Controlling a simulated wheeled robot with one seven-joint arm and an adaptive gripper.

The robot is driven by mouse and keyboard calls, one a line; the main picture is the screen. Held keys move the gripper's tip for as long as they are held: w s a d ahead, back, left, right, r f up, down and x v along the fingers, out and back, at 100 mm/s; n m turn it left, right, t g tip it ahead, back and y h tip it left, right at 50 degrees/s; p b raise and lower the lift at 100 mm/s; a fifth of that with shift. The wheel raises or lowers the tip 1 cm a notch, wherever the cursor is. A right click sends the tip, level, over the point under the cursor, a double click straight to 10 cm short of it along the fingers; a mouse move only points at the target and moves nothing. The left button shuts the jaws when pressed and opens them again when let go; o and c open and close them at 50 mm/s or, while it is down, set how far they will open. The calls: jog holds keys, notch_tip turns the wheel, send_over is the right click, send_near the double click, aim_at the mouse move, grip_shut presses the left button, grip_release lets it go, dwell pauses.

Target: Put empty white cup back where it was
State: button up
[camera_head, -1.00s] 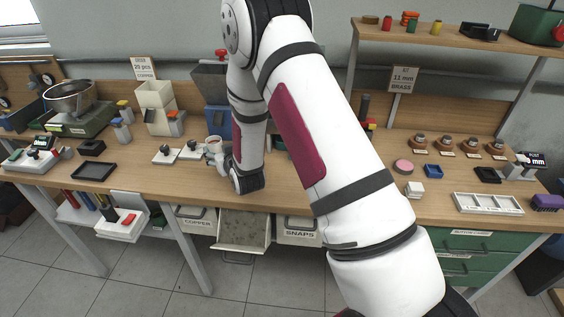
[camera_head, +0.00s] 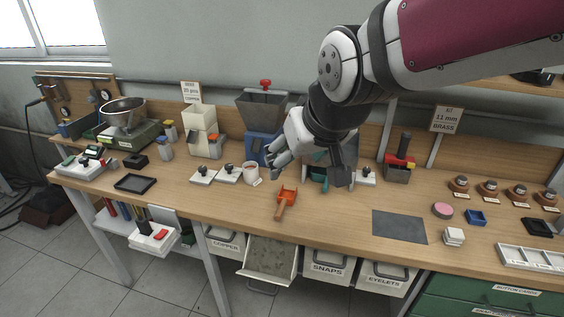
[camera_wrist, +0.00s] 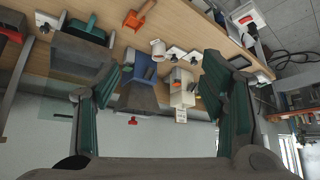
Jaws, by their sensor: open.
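The white cup (camera_head: 251,174) stands upright on the bench, beside the white pads with black knobs (camera_head: 228,173) and in front of the blue-based hopper. A small pale label lies at its foot. It also shows in the wrist view (camera_wrist: 158,47), beyond and between the fingers. My gripper (camera_head: 278,154) is above the bench, up and to the right of the cup, apart from it. In the wrist view my gripper (camera_wrist: 166,72) has its two green-padded fingers wide apart, with nothing held between them. The inside of the cup is too small to judge.
An orange scoop (camera_head: 287,198) lies on the bench right of the cup. The grey hopper (camera_head: 262,108) and cream dispenser (camera_head: 200,130) stand behind. A dark tray (camera_head: 135,183) lies left. A grey mat (camera_head: 399,226) lies right. Bare bench lies in front of the cup.

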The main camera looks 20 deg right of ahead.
jog(key=s+g, duration=0.2)
jog(key=s, duration=1.2)
jog(key=shift+s+d+r, duration=0.15)
jog(key=shift+r, duration=0.15)
jog(key=shift+f, duration=0.1)
